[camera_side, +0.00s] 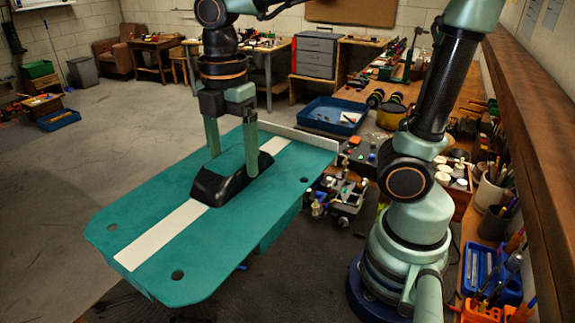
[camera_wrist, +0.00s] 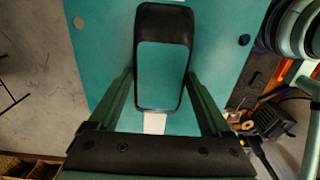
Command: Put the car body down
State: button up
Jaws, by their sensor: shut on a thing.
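The car body (camera_side: 140,225) is a broad teal panel with a white centre stripe, several small round holes and a pale strip at its far end. A black cockpit (camera_side: 228,183) rises from its middle. My gripper (camera_side: 232,160) comes down from above, with its two green fingers shut on either side of the cockpit. In the wrist view the fingers flank the black cockpit frame (camera_wrist: 163,22), and the teal car body (camera_wrist: 105,25) spreads behind it. The body looks level; its underside is mostly hidden, so I cannot tell what it rests on.
Dark metal and wheel-like parts (camera_side: 345,200) lie right of the body on the bench. A blue tray (camera_side: 333,115) stands behind. Blue tool bins (camera_side: 490,275) and cups line the right bench. Open concrete floor (camera_side: 60,175) lies left.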

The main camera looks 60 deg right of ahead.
jog(key=shift+s+a+r+n, duration=0.1)
jog(key=shift+s+a+n, duration=0.1)
jog(key=shift+a+n, duration=0.15)
jog(key=shift+s+a+f, duration=0.1)
jog(key=shift+f, duration=0.25)
notch_tip(320, 180, down, 19)
jog(key=shift+f, duration=0.1)
jog(key=shift+f, duration=0.15)
jog(key=o, duration=1.2)
jog(key=shift+c, duration=0.2)
